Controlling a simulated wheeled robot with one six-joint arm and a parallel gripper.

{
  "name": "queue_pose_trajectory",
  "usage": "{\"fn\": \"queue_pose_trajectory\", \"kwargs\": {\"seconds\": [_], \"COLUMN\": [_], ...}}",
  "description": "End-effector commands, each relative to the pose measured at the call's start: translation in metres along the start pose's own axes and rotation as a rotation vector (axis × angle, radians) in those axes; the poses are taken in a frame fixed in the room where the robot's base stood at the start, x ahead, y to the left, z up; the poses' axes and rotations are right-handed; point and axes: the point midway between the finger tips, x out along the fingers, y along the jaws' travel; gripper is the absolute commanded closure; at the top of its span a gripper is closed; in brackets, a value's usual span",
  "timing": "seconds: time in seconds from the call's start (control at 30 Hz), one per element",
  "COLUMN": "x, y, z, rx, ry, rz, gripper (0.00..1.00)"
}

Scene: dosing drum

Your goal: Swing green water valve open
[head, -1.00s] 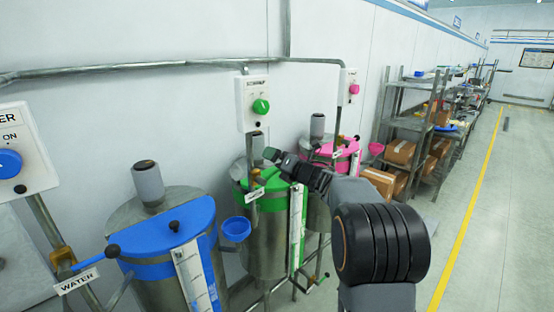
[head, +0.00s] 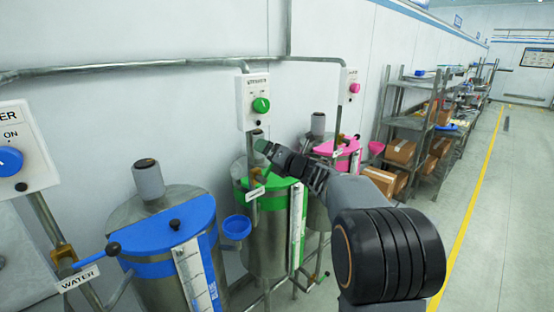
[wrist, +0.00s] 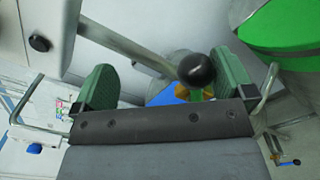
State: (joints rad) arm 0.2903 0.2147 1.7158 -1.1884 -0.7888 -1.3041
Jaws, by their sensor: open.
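The green water valve stands on the pipe by the green-lidded drum (head: 270,235). In the head view its brass body (head: 257,174) shows above a white label (head: 256,194), just below my gripper (head: 264,148); its handle is hard to make out. In the wrist view, my gripper (wrist: 170,85) has its two green fingers wide apart.
A control box with a green knob (head: 261,105) hangs on the wall above my gripper. The blue-lidded drum (head: 160,260) stands left, with its own black-knobbed lever (head: 113,248). The pink-lidded drum (head: 338,149) is behind my arm. The floor at right is clear.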

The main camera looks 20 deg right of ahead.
Motion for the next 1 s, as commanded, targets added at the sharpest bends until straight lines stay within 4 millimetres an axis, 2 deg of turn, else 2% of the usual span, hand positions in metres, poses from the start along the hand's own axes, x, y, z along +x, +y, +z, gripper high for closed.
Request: {"fn": "queue_pose_trajectory", "kwargs": {"seconds": [0.67, 1.0], "x": [0.000, 0.001], "y": [0.024, 0.038], "z": [-0.013, -0.026], "rx": [0.000, -0.001], "ry": [0.001, 0.002], "rz": [0.002, 0.004], "gripper": [0.00, 0.00]}}
